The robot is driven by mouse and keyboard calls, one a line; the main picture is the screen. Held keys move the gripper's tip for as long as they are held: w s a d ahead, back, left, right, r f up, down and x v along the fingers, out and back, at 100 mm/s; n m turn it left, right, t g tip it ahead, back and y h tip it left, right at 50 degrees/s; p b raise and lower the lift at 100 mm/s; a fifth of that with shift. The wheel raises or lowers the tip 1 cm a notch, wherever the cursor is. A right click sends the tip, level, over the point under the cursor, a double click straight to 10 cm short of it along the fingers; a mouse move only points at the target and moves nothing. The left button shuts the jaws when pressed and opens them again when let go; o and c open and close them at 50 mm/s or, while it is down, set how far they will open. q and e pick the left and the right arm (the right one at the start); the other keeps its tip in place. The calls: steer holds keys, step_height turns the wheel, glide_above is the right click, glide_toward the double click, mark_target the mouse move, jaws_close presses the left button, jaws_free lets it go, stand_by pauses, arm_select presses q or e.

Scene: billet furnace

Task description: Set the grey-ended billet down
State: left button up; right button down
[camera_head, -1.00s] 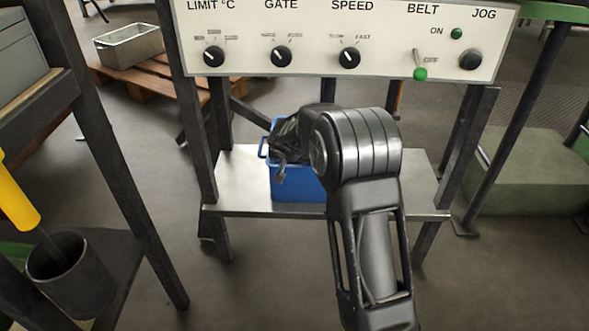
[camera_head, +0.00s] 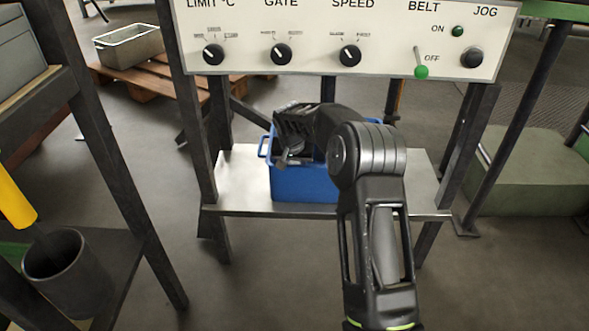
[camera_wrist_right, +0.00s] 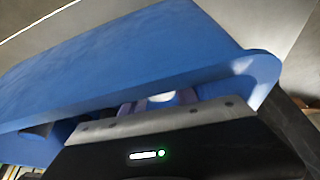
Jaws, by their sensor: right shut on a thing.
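In the right wrist view the bin's blue wall (camera_wrist_right: 170,55) fills much of the picture, close to the gripper. A small pale, rounded end of the billet (camera_wrist_right: 160,97) shows between the fingers, and the gripper is shut on it. The rest of the billet is hidden, and I cannot tell whether it touches the bin floor. My left gripper is not in view.
A dark cup (camera_head: 68,270) and a yellow handle (camera_head: 15,203) are at the left. The shelf is bare beside the bin.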

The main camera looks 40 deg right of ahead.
steer(key=shift+r, duration=0.1)
stand_by(0.3)
steer(key=c, duration=0.9)
jaws_free()
steer(key=shift+f, duration=0.2)
steer(key=shift+r, duration=0.1)
steer(key=shift+r, duration=0.25)
steer(key=p+v, duration=0.3)
steer(key=v, duration=0.4)
steer(key=shift+s, duration=0.1)
